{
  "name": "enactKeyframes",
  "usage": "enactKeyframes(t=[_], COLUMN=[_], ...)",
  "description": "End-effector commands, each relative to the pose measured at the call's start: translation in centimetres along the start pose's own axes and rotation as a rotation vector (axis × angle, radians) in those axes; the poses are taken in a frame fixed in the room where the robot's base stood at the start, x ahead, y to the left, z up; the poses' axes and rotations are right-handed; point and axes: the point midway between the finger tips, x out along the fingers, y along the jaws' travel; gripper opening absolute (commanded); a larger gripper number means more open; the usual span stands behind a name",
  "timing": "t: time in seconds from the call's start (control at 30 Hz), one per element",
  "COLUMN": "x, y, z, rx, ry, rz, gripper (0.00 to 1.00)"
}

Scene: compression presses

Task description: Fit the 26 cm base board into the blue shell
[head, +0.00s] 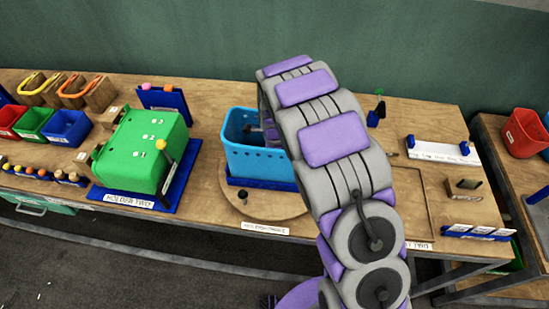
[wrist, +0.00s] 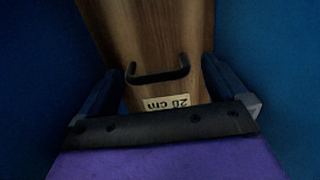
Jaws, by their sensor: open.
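The blue shell (head: 258,160) is an open-topped bin with small holes along its side, standing on a round wooden turntable. My arm reaches over it and its end goes down into the shell, mostly hidden in the head view. In the wrist view, a brown wooden board (wrist: 150,35) lies between blue walls (wrist: 270,60), with a black handle (wrist: 158,77) and a label (wrist: 167,104) that reads upside down, its second digit unclear. My gripper (wrist: 160,70) is open, one finger on each side of the handle. Contact with the handle cannot be told.
A green press housing (head: 140,150) on a blue base stands left of the shell. A small knob (head: 243,195) sits at the turntable's front. Red, green and blue bins (head: 67,128) are at far left. A white rack (head: 443,150) is at right. A red bucket (head: 524,133) stands farther right.

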Motion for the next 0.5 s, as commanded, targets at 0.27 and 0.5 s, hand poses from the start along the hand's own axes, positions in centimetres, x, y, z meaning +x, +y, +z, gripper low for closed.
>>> enactKeyframes(t=[0.27,0.5], x=[-1.0,-4.8], y=[-0.1,-0.1], z=[0.1,0.1], rx=[0.0,0.0], ry=[0.0,-0.002], rz=[-0.003,-0.006], gripper=[0.99,0.99])
